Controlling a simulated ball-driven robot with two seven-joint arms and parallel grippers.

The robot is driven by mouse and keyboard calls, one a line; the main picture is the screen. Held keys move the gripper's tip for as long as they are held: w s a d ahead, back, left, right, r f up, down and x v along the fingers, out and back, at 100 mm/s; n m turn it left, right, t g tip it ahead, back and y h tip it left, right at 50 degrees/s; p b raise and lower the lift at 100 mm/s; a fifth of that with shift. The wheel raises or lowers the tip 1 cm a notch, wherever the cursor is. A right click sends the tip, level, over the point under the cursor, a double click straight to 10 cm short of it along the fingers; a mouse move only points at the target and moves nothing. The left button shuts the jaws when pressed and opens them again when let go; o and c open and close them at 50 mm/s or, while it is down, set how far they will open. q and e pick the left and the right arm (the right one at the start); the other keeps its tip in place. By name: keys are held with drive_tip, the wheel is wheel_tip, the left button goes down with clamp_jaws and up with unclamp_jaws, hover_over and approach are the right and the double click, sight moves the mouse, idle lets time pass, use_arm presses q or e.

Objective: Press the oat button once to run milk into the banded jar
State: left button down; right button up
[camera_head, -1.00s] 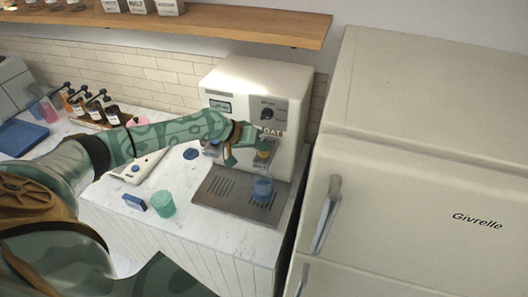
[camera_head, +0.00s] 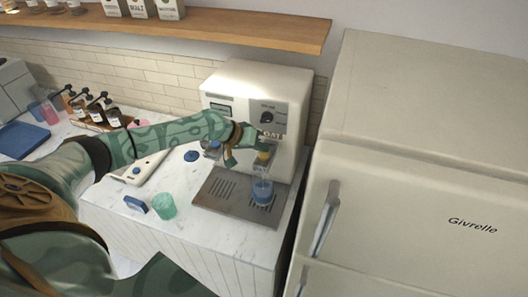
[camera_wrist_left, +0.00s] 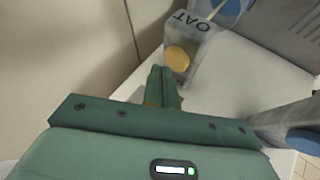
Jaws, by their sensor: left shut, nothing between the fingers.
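The milk machine (camera_head: 232,82) stands at the back of the counter. Its OAT label (camera_head: 271,134) and yellow oat button (camera_head: 264,155) are on the front at the right; the label (camera_wrist_left: 187,20) and button (camera_wrist_left: 177,59) also show in the left wrist view. My left gripper (camera_head: 256,150) is shut and empty, its tips beside the button. In the left wrist view the fingertips (camera_wrist_left: 164,72) are very close to the button; I cannot tell whether they touch. A clear jar with blue on it (camera_head: 263,191) stands upright on the drip tray below. My right gripper is not seen.
The grey drip tray (camera_head: 211,195) lies before the machine. A teal cup (camera_head: 165,207) and a blue block (camera_head: 135,204) stand near the counter's front edge. The white fridge (camera_head: 400,180) stands close on the right.

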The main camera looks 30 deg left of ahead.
sight(260, 156)
use_arm(q)
drive_tip(key=shift+r, duration=0.25)
wheel_tip(260, 156, up, 5)
drive_tip(key=p, duration=0.5)
idle(0.3)
idle(0.6)
